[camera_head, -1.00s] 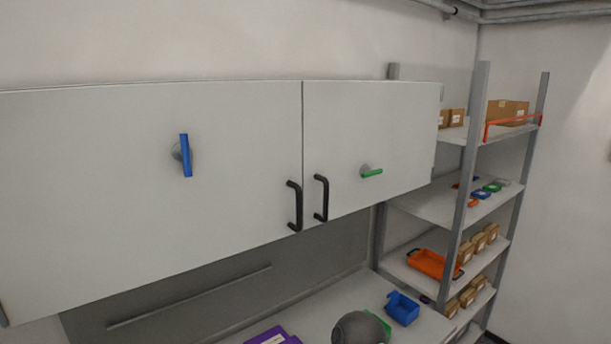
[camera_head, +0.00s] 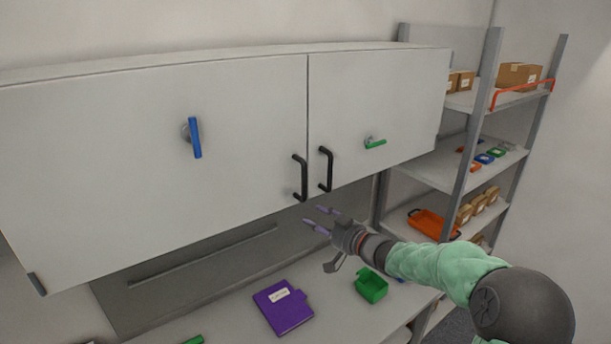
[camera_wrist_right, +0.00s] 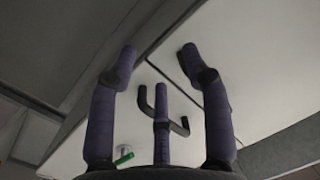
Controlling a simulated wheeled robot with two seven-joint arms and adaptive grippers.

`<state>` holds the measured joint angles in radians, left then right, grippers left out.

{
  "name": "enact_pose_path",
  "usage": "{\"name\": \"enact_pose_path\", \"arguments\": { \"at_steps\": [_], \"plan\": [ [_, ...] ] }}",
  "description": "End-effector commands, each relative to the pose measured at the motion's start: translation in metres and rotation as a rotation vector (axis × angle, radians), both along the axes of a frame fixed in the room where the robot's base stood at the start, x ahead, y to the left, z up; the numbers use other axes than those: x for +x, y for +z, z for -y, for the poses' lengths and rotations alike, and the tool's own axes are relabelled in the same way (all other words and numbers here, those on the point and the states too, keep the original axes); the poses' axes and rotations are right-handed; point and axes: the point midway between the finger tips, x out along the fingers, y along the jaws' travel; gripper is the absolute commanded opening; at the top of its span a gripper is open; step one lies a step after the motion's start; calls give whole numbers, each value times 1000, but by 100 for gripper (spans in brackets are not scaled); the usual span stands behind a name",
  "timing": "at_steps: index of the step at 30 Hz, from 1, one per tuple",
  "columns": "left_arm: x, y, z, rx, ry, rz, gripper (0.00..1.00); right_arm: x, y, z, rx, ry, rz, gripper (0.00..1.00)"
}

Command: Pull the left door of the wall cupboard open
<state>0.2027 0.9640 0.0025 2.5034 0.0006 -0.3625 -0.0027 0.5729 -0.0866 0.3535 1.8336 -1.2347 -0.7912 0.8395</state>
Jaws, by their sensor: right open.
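The wall cupboard's left door (camera_head: 110,150) is a wide pale panel, shut. It carries a blue lever (camera_head: 196,138) and, near its lower right corner, an upright black handle (camera_head: 299,178). My right gripper (camera_head: 316,217) is open and empty, just below this handle and apart from it in the head view. Its purple fingers also show in the wrist view (camera_wrist_right: 157,75), pointing up toward the cupboard. A black handle (camera_wrist_right: 184,127) shows behind the fingers there; I cannot tell surely which door it belongs to. My left gripper is out of view.
The shut right door (camera_head: 400,100) has its own black handle (camera_head: 326,169) close beside and a green lever (camera_head: 375,143). A shelf rack (camera_head: 465,130) stands at right.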

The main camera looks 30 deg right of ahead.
Motion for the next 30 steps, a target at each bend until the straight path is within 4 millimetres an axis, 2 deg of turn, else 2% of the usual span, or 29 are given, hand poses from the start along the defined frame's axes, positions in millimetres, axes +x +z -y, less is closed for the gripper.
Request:
{"name": "enact_pose_path", "arguments": {
  "at_steps": [1, 3, 6, 9, 13, 17, 30],
  "plan": [
    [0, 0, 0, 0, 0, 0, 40, -9, 31, 8, -41, 7, 42, 49],
    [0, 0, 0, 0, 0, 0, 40, -21, 62, 12, -85, 25, 80, 49],
    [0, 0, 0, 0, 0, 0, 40, -36, 94, 16, -138, 46, 113, 49],
    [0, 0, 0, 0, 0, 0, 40, -47, 113, 17, -172, 59, 128, 49],
    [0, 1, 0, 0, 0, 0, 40, -50, 122, 16, -189, 67, 134, 49],
    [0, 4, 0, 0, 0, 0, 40, -40, 123, 13, -189, 69, 133, 49],
    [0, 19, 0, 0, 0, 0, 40, 31, 123, -8, -187, 69, 133, 49]
  ]
}}
